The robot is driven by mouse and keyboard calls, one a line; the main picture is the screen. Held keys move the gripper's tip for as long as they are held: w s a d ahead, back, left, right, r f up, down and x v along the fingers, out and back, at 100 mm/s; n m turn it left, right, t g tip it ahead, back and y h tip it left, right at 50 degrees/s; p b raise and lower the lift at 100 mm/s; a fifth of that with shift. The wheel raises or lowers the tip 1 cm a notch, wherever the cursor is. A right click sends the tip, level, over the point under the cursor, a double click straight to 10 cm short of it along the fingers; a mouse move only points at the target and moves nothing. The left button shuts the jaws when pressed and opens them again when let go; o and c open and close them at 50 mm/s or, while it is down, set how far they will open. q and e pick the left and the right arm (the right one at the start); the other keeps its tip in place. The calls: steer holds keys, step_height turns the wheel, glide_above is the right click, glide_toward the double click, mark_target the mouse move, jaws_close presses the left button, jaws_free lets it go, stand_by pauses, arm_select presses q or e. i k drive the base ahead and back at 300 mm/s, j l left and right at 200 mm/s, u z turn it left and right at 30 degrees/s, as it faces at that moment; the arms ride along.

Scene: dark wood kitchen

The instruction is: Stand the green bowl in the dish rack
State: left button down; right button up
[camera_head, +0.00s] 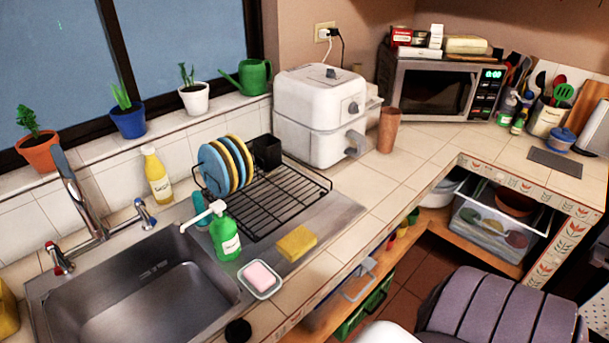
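The black wire dish rack (288,203) stands on the steel drainboard to the right of the sink. Several blue and yellow plates (213,170) stand upright at its left end, with a black utensil cup (267,152) behind them. The middle and right of the rack are empty. I cannot make out a green bowl for certain in the head view. Neither of my grippers is in view.
A white air fryer (318,112) stands behind right. The sink (140,300) is empty. A clear bin (497,232) sits under the right counter.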

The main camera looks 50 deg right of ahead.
mark_target(263, 211)
steer(key=k+l+u, duration=0.1)
steer(key=l, duration=0.4)
steer(key=k+l, duration=0.1)
steer(key=l, duration=0.4)
steer(key=k+l+u, duration=0.15)
steer(key=l, duration=0.35)
steer(key=i+l, duration=0.3)
steer(key=i+l+u, duration=0.15)
steer(key=l, duration=0.35)
steer(key=i, duration=0.1)
